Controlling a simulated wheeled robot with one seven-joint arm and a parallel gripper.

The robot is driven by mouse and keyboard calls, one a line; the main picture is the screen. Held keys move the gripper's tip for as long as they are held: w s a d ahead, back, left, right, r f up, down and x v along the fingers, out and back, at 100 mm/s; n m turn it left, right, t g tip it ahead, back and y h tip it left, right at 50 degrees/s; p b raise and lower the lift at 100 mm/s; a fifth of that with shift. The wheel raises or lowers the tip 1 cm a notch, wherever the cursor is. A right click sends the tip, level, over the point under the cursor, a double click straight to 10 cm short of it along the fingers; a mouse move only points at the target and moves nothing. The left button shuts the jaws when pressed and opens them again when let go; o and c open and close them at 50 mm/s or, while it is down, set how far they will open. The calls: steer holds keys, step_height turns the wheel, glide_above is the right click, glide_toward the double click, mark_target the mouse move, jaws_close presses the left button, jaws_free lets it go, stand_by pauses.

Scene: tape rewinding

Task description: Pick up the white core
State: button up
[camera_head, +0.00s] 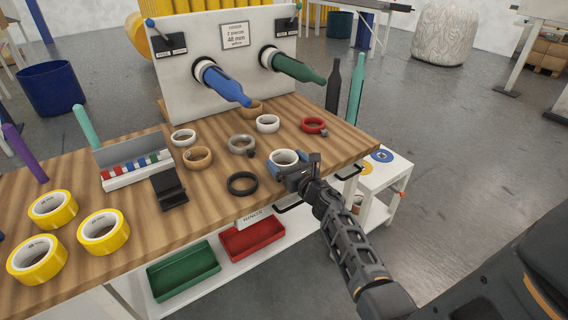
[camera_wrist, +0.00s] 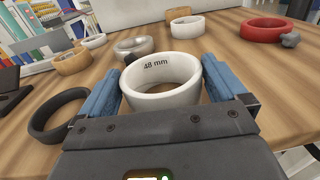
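A white core (camera_wrist: 160,97) marked "48 mm" sits between the two blue fingers of my gripper (camera_wrist: 163,70) in the wrist view. In the head view this core (camera_head: 284,155) is near the right front of the wooden table, with my gripper (camera_head: 287,165) around it. The fingers are spread, one on each side of the core. I cannot tell whether they touch it. The core looks level and seems to rest on the table. Its lower front is partly hidden by the gripper body in the wrist view.
Other white rings (camera_head: 267,123) (camera_head: 183,137), a grey ring (camera_head: 241,144), a tan ring (camera_head: 198,157), a red ring (camera_head: 314,125) and a black ring (camera_head: 242,183) lie around on the table (camera_head: 215,203). Yellow tape rolls (camera_head: 103,231) are at left. A white spindle panel (camera_head: 178,70) stands behind.

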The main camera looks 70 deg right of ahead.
steer(key=c, duration=0.6)
